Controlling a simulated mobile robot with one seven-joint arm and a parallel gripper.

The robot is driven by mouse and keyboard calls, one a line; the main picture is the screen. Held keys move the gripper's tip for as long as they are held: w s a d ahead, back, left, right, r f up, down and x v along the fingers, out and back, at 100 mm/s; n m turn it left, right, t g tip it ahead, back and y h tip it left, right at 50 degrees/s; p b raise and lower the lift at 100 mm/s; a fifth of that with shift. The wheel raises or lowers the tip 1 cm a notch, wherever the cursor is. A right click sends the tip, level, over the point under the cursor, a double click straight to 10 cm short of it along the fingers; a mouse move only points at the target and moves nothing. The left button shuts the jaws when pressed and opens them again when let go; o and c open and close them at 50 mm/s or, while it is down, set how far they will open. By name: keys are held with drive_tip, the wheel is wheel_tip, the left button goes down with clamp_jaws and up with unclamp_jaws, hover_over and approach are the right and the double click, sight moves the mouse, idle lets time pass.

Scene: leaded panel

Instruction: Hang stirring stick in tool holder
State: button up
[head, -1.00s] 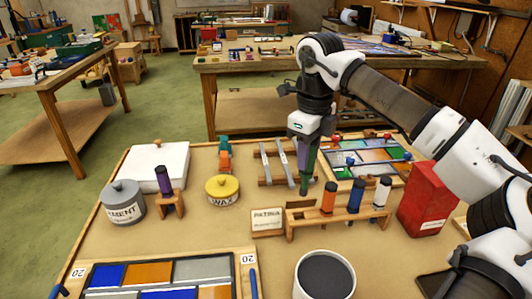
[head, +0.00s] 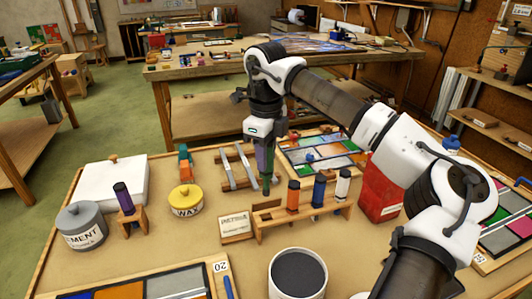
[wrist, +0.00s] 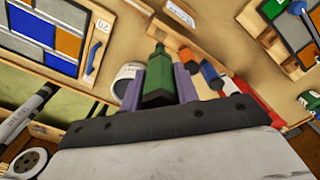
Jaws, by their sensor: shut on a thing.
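My gripper (head: 265,165) points down above the table and is shut on a green stick, which I take to be the stirring stick (head: 269,179). In the wrist view the green stick (wrist: 159,85) sits between the purple fingers. Its lower end shows just behind the left part of a wooden rack (head: 267,229), which looks like the tool holder. The rack holds tools with orange (head: 293,196), blue (head: 319,191) and white (head: 342,186) handles, upright. The left part of the rack has no tool in it. I cannot tell whether the stick touches the rack.
A patina card (head: 235,227) stands left of the rack, a red container (head: 378,190) right. Behind are metal bars on a wooden stand (head: 239,166) and a leaded panel (head: 318,153). A dark-filled cup (head: 298,275) stands in front; a yellow wax tin (head: 186,201) is left.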

sight(266, 195)
drive_tip(key=shift+f+b, duration=4.3)
drive_tip(key=shift+f, duration=2.25)
drive_tip(key=o, duration=1.1)
drive_tip(key=shift+c, duration=0.2)
drive_tip(key=shift+r, duration=0.1)
